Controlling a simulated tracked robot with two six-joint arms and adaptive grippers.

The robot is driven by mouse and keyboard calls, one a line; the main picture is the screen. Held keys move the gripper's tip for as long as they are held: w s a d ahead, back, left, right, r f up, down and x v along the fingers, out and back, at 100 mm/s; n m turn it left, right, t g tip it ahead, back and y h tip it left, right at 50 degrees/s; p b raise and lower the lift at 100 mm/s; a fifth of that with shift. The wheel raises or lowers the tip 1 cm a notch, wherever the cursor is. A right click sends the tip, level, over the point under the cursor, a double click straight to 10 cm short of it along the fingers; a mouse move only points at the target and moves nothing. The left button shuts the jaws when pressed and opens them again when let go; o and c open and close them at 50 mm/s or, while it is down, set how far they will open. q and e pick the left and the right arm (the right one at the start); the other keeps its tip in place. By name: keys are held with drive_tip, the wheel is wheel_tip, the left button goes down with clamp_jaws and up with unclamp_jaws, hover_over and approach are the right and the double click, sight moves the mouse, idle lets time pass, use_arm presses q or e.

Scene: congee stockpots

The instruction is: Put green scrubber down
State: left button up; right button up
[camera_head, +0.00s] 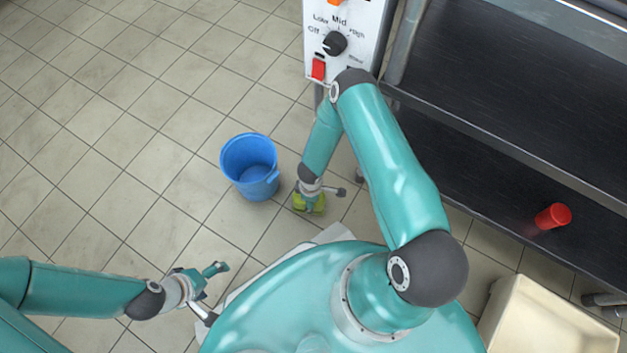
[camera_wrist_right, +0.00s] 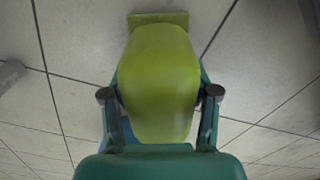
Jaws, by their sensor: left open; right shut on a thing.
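The green scrubber (camera_head: 309,203) is at the end of my right arm in the head view, low near the tiled floor and to the right of the blue bucket. In the right wrist view the scrubber (camera_wrist_right: 160,80) fills the middle, with its flat pad at the far end over the floor tiles. My right gripper (camera_wrist_right: 160,98) is shut on its yellow-green body, one finger on each side. I cannot tell whether the pad touches the floor. My left gripper (camera_head: 216,284) is open and empty at the lower left, over the floor.
A blue bucket (camera_head: 249,167) stands on the floor beside the scrubber. A control panel with a dial (camera_head: 335,43) is at the top. Dark shelves (camera_head: 480,160) run along the right, with a red cup-like object (camera_head: 553,216). A cream bin (camera_head: 545,318) stands at lower right. Floor at left is clear.

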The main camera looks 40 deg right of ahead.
drive_tip(key=o, duration=1.2)
drive_tip(key=shift+f, duration=0.1)
